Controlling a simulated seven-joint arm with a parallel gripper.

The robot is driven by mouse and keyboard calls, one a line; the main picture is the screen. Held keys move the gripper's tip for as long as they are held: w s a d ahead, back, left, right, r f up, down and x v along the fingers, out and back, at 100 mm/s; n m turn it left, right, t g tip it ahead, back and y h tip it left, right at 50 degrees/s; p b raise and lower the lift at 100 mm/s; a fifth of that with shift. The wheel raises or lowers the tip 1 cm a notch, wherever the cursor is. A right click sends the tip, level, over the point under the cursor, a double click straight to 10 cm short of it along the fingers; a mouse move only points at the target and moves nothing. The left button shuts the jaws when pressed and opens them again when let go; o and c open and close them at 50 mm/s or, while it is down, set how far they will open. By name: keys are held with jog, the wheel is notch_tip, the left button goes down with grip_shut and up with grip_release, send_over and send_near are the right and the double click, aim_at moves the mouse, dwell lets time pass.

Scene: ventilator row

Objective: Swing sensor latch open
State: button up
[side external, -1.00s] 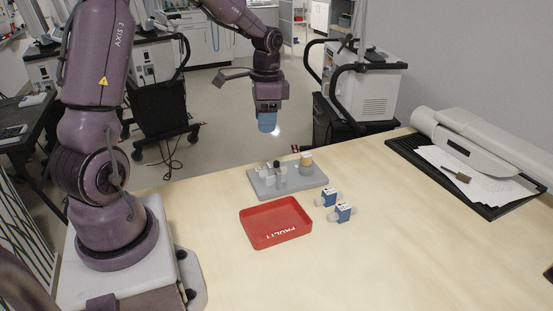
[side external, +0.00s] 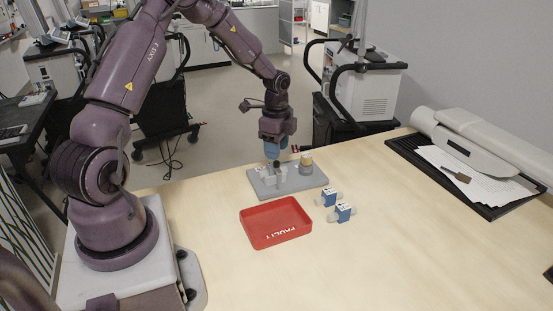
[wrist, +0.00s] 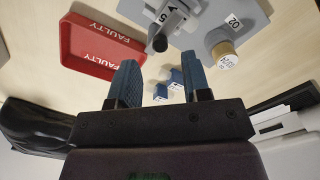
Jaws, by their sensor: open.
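The grey fixture plate (side external: 302,184) lies on the table. A pale grey latch (wrist: 178,17) with a black round knob (wrist: 157,43) stands on it. A cylindrical sensor with a tan band and an O2 label (wrist: 224,54) sits at the other end of the plate, and it shows in the side view (side external: 306,160). My gripper (side external: 273,156) is just above the latch end of the plate, pointing down. In the wrist view its two blue fingers (wrist: 161,82) are apart with nothing held between them. The side view does not show clearly whether a finger touches the knob.
A red tray marked FAULTY (side external: 275,222) lies in front of the plate. Two small blue-and-white parts (side external: 327,198) (side external: 343,212) lie to its right. A black tray with papers (side external: 480,178) is at the far right.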

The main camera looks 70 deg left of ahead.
aim_at(276, 164)
jog(key=shift+f, duration=2)
grip_shut()
